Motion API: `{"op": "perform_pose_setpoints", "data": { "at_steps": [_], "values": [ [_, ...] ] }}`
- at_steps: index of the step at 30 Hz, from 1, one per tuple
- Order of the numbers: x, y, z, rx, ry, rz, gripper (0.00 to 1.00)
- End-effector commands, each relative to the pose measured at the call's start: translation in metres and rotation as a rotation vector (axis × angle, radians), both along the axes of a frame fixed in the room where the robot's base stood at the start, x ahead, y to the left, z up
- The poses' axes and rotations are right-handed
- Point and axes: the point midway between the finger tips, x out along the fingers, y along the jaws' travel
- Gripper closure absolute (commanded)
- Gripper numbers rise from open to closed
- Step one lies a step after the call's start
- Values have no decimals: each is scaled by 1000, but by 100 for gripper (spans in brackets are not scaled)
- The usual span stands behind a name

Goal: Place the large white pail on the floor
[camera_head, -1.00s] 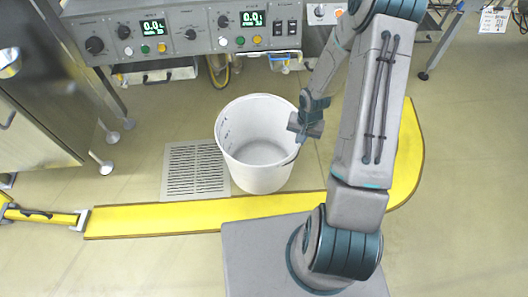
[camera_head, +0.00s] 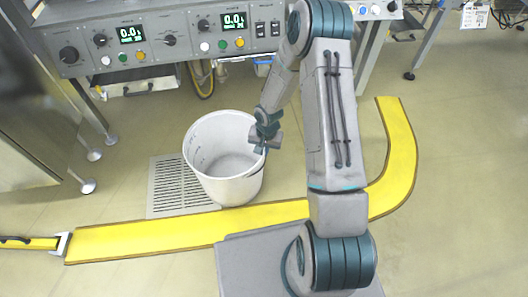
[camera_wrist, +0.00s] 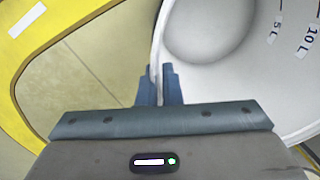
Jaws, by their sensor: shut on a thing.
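The large white pail (camera_head: 232,188) stands upright in the middle of the head view, open at the top. My gripper (camera_head: 263,146) is at the right side of its rim. In the wrist view the pail's inside (camera_wrist: 245,75) fills the right, with "5 L" and "10 L" marks. The two blue fingers of my gripper (camera_wrist: 160,88) are shut on the pail's wall, one on each side of the rim. I cannot tell whether the pail's bottom touches the floor (camera_head: 120,200).
A floor grate (camera_head: 168,190) lies left of and partly behind the pail. A yellow floor strip (camera_head: 150,238) runs in front of it and curves up at the right. A control panel (camera_head: 160,45) on legs stands behind. A steel cabinet (camera_head: 25,120) is at the left.

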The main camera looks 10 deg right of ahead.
Motion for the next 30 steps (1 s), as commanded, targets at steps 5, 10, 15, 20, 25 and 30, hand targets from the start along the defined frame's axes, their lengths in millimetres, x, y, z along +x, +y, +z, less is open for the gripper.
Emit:
{"op": "perform_pose_setpoints", "data": {
  "at_steps": [5,10,15,20,25,30],
  "values": [
    [1,0,2,1,-4,0,100],
    [1,0,-3,1,-4,0,100],
    [0,0,-1,0,-1,0,73],
    [0,0,-1,0,-1,0,73],
    [1,0,10,1,-4,0,73],
    [0,-2,45,0,-4,-1,73]
  ]
}}
